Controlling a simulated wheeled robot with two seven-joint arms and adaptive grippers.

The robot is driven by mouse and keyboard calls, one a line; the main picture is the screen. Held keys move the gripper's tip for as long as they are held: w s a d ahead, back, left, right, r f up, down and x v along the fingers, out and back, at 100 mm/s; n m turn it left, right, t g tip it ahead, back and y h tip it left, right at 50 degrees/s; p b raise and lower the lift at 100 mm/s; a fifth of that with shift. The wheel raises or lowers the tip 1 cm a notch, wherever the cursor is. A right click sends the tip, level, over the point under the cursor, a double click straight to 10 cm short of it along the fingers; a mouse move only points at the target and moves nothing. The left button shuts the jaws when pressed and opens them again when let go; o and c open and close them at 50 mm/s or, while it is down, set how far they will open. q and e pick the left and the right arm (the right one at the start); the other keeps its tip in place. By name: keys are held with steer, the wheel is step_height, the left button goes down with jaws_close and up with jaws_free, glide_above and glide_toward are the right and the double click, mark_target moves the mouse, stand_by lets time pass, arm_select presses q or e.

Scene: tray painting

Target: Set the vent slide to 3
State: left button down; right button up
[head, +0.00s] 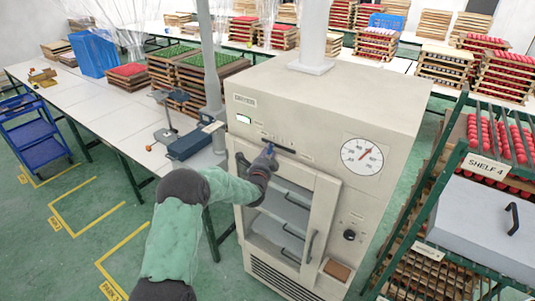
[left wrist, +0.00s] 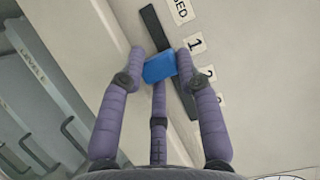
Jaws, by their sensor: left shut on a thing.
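The vent slide is a dark slot (head: 285,148) on the front of the cream drying cabinet (head: 320,100), above its door. In the left wrist view the slot (left wrist: 153,28) runs at a slant beside labels ending in "SED", then 1 (left wrist: 195,43), 2 (left wrist: 209,72) and a partly hidden one. The slide's blue knob (left wrist: 159,67) appears closest to label 1; the angle leaves its exact setting unclear. My left gripper (head: 268,153) is at the slot, its purple-grey fingers (left wrist: 160,65) closed around the knob. My right gripper is not in view.
A round dial (head: 362,155) and a dark knob (head: 349,235) are on the cabinet's right side. The door with its handle (head: 309,247) is below my gripper. A green rack (head: 450,180) stands at the right, a white table (head: 110,100) at the left.

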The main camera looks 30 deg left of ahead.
arm_select(q)
steer(key=d+b, duration=0.1)
steer(key=d, duration=0.1)
steer(key=d+b, duration=0.1)
steer(key=d, duration=0.2)
steer(key=d+b, duration=0.1)
steer(key=d, duration=0.2)
steer(key=shift+s+d+f, duration=0.1)
steer(key=shift+s+d, duration=0.1)
steer(key=shift+s, duration=0.15)
steer(key=shift+a, duration=0.1)
steer(key=c, duration=0.8)
jaws_free()
steer(key=shift+c, duration=0.2)
steer(key=shift+d, duration=0.2)
steer(key=shift+a, duration=0.1)
steer(key=shift+s, duration=0.1)
steer(key=v, duration=1.2)
